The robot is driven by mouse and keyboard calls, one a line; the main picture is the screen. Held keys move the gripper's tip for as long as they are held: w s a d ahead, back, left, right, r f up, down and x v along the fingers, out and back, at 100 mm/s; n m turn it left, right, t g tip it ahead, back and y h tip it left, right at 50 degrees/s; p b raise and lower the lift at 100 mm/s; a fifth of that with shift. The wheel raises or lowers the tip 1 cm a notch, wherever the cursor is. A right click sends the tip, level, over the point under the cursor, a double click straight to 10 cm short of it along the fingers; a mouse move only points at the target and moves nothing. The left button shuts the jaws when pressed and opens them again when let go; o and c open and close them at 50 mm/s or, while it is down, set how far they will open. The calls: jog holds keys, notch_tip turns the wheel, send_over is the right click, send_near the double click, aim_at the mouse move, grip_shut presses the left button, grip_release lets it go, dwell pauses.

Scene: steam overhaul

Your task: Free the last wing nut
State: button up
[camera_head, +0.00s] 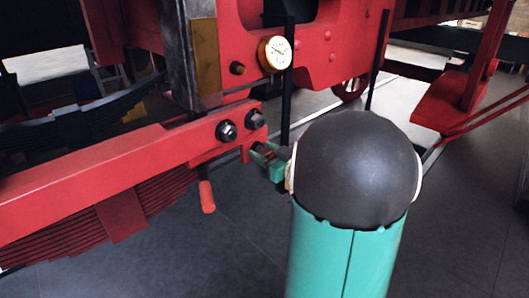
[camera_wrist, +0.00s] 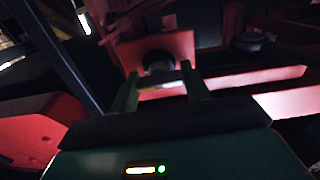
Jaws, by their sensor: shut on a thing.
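My gripper (camera_head: 264,155) is at the end of the red beam (camera_head: 120,165), just below and right of two dark bolts (camera_head: 227,131). Its green fingers are shut on a small piece, which I take to be the wing nut; the fingers and the dim light hide most of its shape. In the wrist view my gripper's fingers (camera_wrist: 163,88) stand on either side of a pale strip. A dark round stud (camera_wrist: 158,61) on a red plate (camera_wrist: 185,43) lies just beyond the fingertips. I cannot tell whether the held piece is still on a stud.
A red handle (camera_head: 207,196) hangs below the beam. A leaf spring (camera_head: 110,225) runs under it. Grey floor (camera_head: 250,240) is clear below.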

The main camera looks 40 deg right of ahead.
jog(key=shift+a, duration=0.1)
jog(key=n, duration=1)
jog(key=shift+a+f+n, duration=0.1)
jog(key=shift+a+n, duration=0.05)
jog(key=shift+n, duration=0.15)
jog(key=n, duration=0.5)
jog(key=shift+f, duration=0.1)
jog(key=n, duration=0.5)
jog(key=shift+f+n, duration=0.1)
jog(key=shift+n, duration=0.3)
jog(key=o, duration=1)
jog(key=shift+w, duration=0.1)
